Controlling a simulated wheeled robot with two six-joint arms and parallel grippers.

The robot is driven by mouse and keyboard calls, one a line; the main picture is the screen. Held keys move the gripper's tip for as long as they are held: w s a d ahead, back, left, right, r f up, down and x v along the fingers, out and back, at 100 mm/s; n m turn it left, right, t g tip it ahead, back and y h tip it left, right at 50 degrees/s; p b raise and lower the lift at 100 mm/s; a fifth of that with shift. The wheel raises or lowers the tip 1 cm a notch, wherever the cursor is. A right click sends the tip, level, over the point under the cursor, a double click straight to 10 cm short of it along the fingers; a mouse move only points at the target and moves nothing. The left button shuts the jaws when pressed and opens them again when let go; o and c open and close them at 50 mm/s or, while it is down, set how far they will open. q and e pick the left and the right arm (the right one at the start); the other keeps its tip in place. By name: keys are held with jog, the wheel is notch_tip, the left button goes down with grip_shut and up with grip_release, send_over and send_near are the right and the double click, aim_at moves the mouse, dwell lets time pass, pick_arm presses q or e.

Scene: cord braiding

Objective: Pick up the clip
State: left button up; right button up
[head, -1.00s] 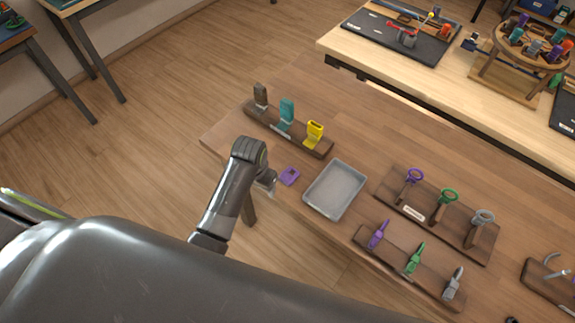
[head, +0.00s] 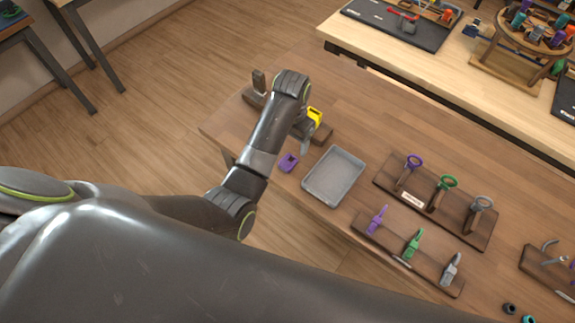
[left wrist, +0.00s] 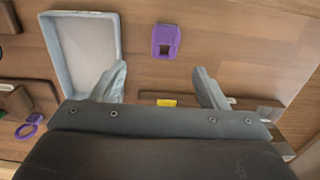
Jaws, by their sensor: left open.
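A small purple clip (head: 289,161) lies flat on the wooden table, just left of the grey tray. It also shows in the left wrist view (left wrist: 166,41), beyond the fingertips and between their lines. My left gripper (head: 306,142) is above the table near the tray's far left corner, past the clip. In the left wrist view its two fingers (left wrist: 160,72) are spread apart with nothing between them. The clip is apart from the fingers. My right gripper does not show.
The grey tray (head: 334,178) is empty. A wooden rack with a yellow piece (head: 314,116) stands behind my left gripper, partly hidden by my arm. Racks with purple, green and grey tools (head: 436,202) (head: 408,246) stand right of the tray.

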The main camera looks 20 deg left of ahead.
pick_arm(q)
send_over(287, 163)
jog(key=f, duration=0.4)
jog(key=shift+w+d+f, duration=0.15)
jog(key=shift+d+f, duration=0.15)
jog(key=shift+d, duration=0.1)
jog(key=shift+f+p, duration=0.4)
jog(key=shift+f, duration=0.05)
jog(key=f, duration=0.1)
jog(key=a+f, duration=0.1)
jog(key=f, duration=0.1)
jog(key=shift+f+p, duration=0.1)
jog(key=shift+p, duration=0.25)
jog(key=shift+d+f, duration=0.1)
jog(key=shift+f, duration=0.6)
jog(key=c, duration=1.1)
